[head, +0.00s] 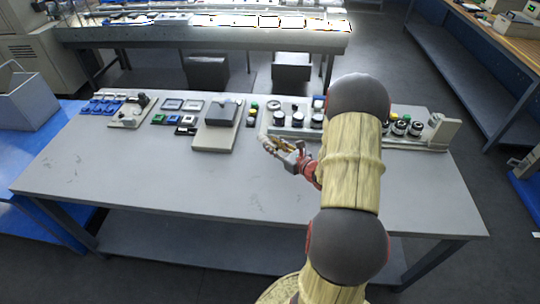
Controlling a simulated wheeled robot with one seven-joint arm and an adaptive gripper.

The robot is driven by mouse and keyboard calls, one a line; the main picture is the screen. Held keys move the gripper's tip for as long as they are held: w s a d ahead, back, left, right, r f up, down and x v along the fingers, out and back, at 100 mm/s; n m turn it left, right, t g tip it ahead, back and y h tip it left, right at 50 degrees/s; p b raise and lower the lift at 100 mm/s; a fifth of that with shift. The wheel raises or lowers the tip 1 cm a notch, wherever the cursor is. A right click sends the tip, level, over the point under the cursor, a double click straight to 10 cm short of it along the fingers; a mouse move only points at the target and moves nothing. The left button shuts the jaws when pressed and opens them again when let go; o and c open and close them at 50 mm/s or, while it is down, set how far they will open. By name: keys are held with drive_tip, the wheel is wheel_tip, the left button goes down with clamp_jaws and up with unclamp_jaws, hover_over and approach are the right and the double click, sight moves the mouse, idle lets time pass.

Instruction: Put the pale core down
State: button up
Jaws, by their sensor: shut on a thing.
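My gripper (283,149) is over the middle of the grey table, near its row of devices. It is shut on a small pale piece (265,141) at its tip, which looks like the pale core. The piece is at the left end of the gripper, close to the front edge of a long pale base. The view is too small to tell whether it touches the table or hangs just above it.
The grey table (150,180) is bare along its front. A grey block on a pale base (213,137) stands left of my gripper. The long base (425,143) with dark round parts runs behind and right of my arm. Small blue, green and black parts (175,119) lie at the back left.

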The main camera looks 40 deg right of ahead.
drive_tip(key=b, duration=0.1)
hover_over(271, 157)
drive_tip(key=f, duration=0.4)
drive_tip(key=shift+s+a, duration=0.15)
drive_tip(key=shift+s, duration=0.1)
drive_tip(key=shift+w+d+f+b, duration=0.1)
drive_tip(key=shift+f+b, duration=0.4)
drive_tip(key=shift+f, duration=0.4)
drive_tip(key=shift+w+d+f+b, duration=0.1)
drive_tip(key=shift+f+b, duration=0.4)
drive_tip(key=shift+f, duration=0.4)
drive_tip(key=shift+f, duration=0.2)
drive_tip(key=o, duration=1)
drive_tip(key=shift+c, duration=0.2)
drive_tip(key=shift+r, duration=0.2)
